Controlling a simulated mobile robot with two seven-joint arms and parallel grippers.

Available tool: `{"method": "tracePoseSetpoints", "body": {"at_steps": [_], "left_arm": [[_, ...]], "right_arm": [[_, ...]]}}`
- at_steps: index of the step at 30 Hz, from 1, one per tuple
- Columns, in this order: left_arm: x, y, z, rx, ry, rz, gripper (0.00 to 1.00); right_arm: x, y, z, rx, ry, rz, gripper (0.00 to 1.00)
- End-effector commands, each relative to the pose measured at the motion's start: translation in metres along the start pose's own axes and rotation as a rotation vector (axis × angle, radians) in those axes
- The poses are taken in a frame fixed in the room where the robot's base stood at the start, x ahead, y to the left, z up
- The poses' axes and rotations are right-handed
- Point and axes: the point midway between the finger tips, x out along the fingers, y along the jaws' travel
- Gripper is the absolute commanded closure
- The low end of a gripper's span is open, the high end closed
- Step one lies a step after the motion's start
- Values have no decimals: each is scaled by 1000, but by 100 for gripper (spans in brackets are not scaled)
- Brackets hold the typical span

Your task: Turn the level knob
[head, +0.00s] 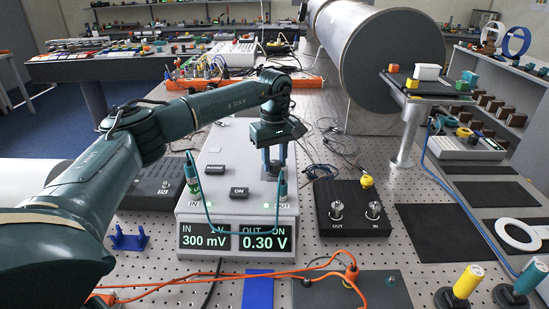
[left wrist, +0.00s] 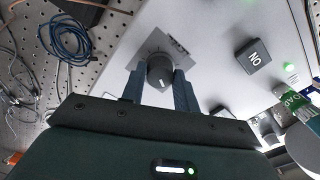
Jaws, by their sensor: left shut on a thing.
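The level knob (left wrist: 160,72) is dark and round with a pale pointer line, set on a grey square plate on top of the light grey instrument box (head: 213,150). My left gripper (left wrist: 160,88) is shut on the knob, one blue-grey finger at each side. In the head view my left gripper (head: 274,158) reaches down onto the rear right of the box, and its wrist hides the knob there. The box's front display (head: 235,241) reads IN 300 mV and OUT 0.30 V, with ON at its right end. My right gripper does not show.
An ON button (head: 239,192) and a RANGE button (head: 214,169) sit on the box top. Green plugs with a teal cable (head: 235,232) stand at its front corners. A black OUT/IN box (head: 352,207) is at the right. Orange cables (head: 200,284) cross in front.

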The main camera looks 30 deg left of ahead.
Motion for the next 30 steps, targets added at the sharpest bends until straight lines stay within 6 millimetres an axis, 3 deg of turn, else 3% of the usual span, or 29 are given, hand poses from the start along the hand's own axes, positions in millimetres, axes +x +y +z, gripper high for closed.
{"method": "tracePoseSetpoints", "body": {"at_steps": [21,22,30], "left_arm": [[0,1,1,73,-2,2,92],[-1,1,1,73,-3,2,67],[0,0,0,72,-1,1,48]], "right_arm": [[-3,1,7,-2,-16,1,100],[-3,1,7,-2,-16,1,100],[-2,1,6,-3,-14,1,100]]}}
